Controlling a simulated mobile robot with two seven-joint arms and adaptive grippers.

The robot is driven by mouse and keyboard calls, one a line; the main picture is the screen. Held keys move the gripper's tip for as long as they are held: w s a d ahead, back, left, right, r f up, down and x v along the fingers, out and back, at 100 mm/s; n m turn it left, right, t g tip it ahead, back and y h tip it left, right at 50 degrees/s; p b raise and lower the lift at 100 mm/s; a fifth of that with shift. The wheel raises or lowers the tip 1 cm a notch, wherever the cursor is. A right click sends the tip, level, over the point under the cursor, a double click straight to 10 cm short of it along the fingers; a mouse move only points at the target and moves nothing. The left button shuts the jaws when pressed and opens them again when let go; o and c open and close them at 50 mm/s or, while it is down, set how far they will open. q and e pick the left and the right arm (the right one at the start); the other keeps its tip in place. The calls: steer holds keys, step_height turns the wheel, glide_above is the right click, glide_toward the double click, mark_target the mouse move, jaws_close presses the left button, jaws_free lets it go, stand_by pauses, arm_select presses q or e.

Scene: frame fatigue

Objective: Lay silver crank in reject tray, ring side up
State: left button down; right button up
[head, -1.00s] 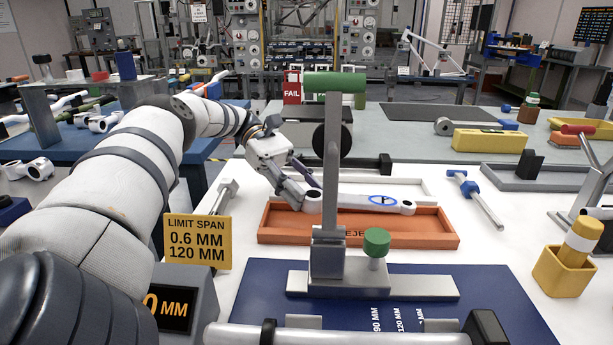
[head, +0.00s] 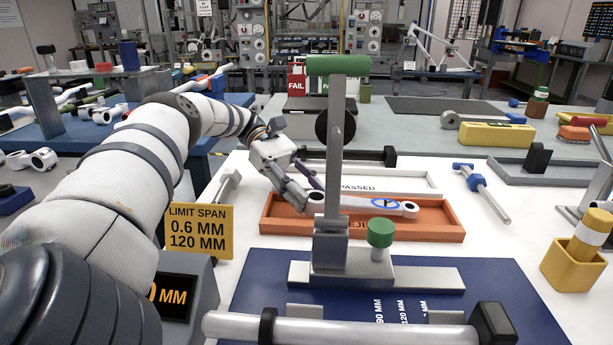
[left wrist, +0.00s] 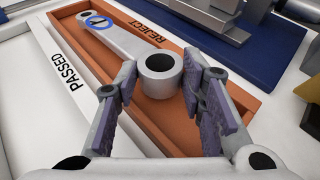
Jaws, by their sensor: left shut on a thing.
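The silver crank (head: 362,203), a flat bar with a thick round eye at one end and a blue ring mark on its face, lies level within the orange reject tray (head: 440,235). Its blue ring mark faces up. In the left wrist view the crank (left wrist: 127,40) lies along the tray (left wrist: 250,100), beside the word REJECT. My left gripper (head: 310,192) is shut on the crank's thick eye end, with purple-padded fingers on both sides in the left wrist view (left wrist: 163,75). Whether the crank touches the tray floor is unclear. My right gripper is out of view.
A grey stand with a green handle (head: 338,66) and green knob (head: 380,233) stands in front of the tray on a blue mat (head: 260,290). The white passed tray (head: 415,180) is directly behind. A yellow limit sign (head: 198,231) is at left. A blue-ended tool (head: 483,192) lies right.

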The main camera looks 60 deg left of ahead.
arm_select(q)
steer(key=shift+f, duration=0.45)
steer(key=c, duration=1)
jaws_free()
steer(key=shift+o, duration=0.2)
step_height(320, 180, up, 10)
steer(key=shift+d, duration=0.1)
